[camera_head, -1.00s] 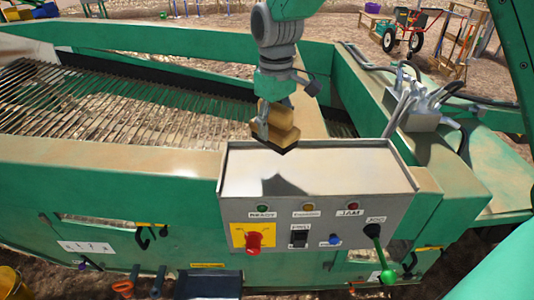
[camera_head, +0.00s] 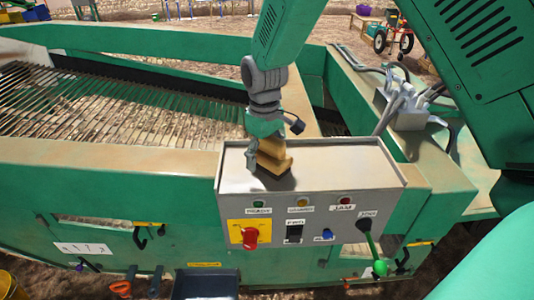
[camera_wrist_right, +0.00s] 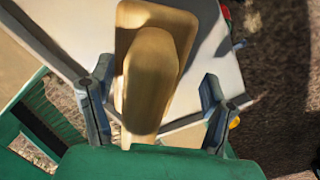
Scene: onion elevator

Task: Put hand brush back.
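The hand brush (camera_head: 274,160) is a tan wooden block with a dark underside. In the head view it is on the top plate of the grey control box (camera_head: 335,167), near its left part. My right gripper (camera_head: 262,160) is over the brush, pointing down. In the right wrist view the brush (camera_wrist_right: 152,70) lies between the two fingers of the right gripper (camera_wrist_right: 160,108), its narrow handle toward the palm. The fingers are spread, with gaps on both sides of the brush. Part of the brush is hidden by the gripper in the head view. My left gripper is not in view.
The box front carries a red knob (camera_head: 250,236), lamps, buttons and a green-tipped lever (camera_head: 378,262). A slatted conveyor (camera_head: 110,112) lies at the left. Metal levers (camera_head: 405,105) stand at the right. The right part of the box top is clear.

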